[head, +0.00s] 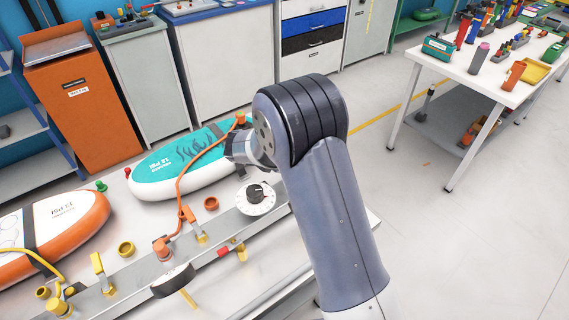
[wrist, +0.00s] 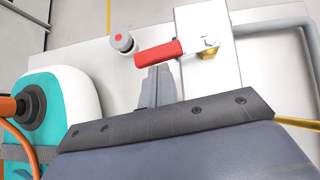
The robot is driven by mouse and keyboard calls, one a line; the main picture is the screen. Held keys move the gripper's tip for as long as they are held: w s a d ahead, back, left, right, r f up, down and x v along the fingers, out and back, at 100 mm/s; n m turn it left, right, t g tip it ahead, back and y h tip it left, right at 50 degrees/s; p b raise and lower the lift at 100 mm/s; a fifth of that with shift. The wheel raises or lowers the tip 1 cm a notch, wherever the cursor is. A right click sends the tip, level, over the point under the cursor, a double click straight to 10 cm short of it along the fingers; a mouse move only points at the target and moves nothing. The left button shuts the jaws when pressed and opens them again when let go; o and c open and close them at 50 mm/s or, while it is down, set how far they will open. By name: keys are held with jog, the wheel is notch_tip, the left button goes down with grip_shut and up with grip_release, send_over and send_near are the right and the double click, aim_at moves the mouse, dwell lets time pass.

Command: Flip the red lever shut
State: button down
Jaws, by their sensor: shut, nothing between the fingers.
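The red lever (wrist: 158,53) is in the wrist view. Its handle reaches left from a brass fitting (wrist: 208,46), across the edge of a pale metal strip. My gripper (wrist: 157,72) is shut and empty. Its fingertips are right at the lower side of the red handle in the wrist view; I cannot tell whether they touch it. In the head view my arm hides the fingers.
A teal and white board (head: 170,172) lies behind the strip, with an orange hose (head: 182,180) over it. A grey knob with a red centre (wrist: 123,41) is near the lever.

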jog(key=shift+w+d, duration=0.25)
jog(key=shift+w, duration=0.25)
jog(key=shift+w+b, duration=0.1)
jog(key=shift+b, duration=0.2)
jog(key=shift+r, duration=0.1)
